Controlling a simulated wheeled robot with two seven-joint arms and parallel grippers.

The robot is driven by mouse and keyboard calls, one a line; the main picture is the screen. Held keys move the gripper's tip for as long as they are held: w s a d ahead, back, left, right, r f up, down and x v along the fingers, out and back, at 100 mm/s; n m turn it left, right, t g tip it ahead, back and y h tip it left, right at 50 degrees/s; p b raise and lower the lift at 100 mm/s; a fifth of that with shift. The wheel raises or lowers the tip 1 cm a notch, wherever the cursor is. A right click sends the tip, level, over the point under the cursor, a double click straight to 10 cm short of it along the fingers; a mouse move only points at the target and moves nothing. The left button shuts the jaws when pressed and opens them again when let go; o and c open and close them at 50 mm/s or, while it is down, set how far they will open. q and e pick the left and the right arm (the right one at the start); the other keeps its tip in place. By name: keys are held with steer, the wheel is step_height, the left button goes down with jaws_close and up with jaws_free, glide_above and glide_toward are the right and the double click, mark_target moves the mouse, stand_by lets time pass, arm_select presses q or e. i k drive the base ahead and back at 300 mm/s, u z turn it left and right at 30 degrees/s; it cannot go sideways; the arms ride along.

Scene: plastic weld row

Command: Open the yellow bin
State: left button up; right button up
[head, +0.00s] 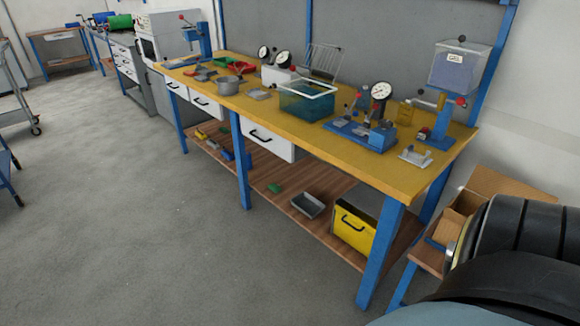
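The yellow bin (352,229) stands on the lower wooden shelf of the workbench, near its right end, behind the front right blue leg. Its yellow front has a dark handle. Its top edge looks dark, and I cannot tell whether it has a lid or how far it is open. Neither of my grippers is in view. A black and grey arm part fills the lower right corner, and no fingers show on it.
The workbench's yellow top (300,125) carries gauges, a teal tank (305,102) and a blue fixture (362,133). A grey tray (308,206) lies left of the bin. A cardboard box (480,200) stands at the right. The grey floor (150,240) in front is clear.

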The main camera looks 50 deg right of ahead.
mark_target(360, 226)
steer(key=u, duration=0.2)
steer(key=i, duration=2.2)
steer(key=z, duration=2.15)
